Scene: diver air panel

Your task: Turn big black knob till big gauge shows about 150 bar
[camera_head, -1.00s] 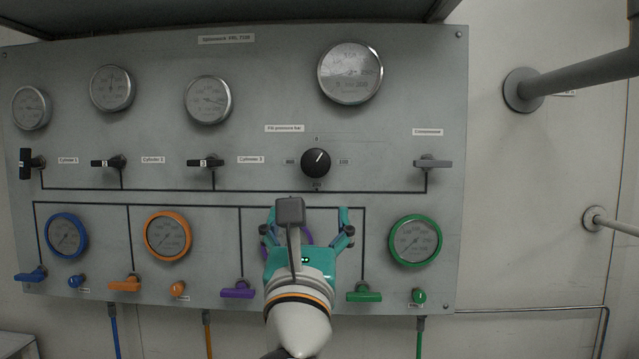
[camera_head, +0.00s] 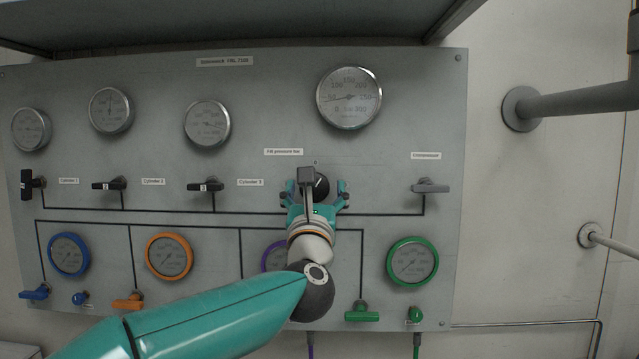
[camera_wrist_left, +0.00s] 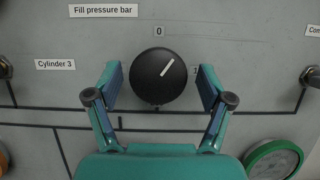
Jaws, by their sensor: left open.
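The big black knob (camera_head: 320,187) sits under the "Fill pressure bar" label, partly hidden by my left gripper in the head view. In the left wrist view the knob (camera_wrist_left: 159,75) shows whole, its white pointer line aimed up and right, between the 0 mark and the mark at its right. My left gripper (camera_wrist_left: 159,88) is open, one finger on each side of the knob, with small gaps visible. It also shows in the head view (camera_head: 316,190). The big gauge (camera_head: 349,97) is above the knob; its needle points left, near the 50 mark. My right gripper is not in view.
Black levers (camera_head: 110,185) stand left of the knob, and a grey compressor lever (camera_head: 430,187) stands to its right. Coloured gauges, such as the green one (camera_head: 412,260), and coloured valves line the lower panel. A grey pipe (camera_head: 575,102) juts out at the right.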

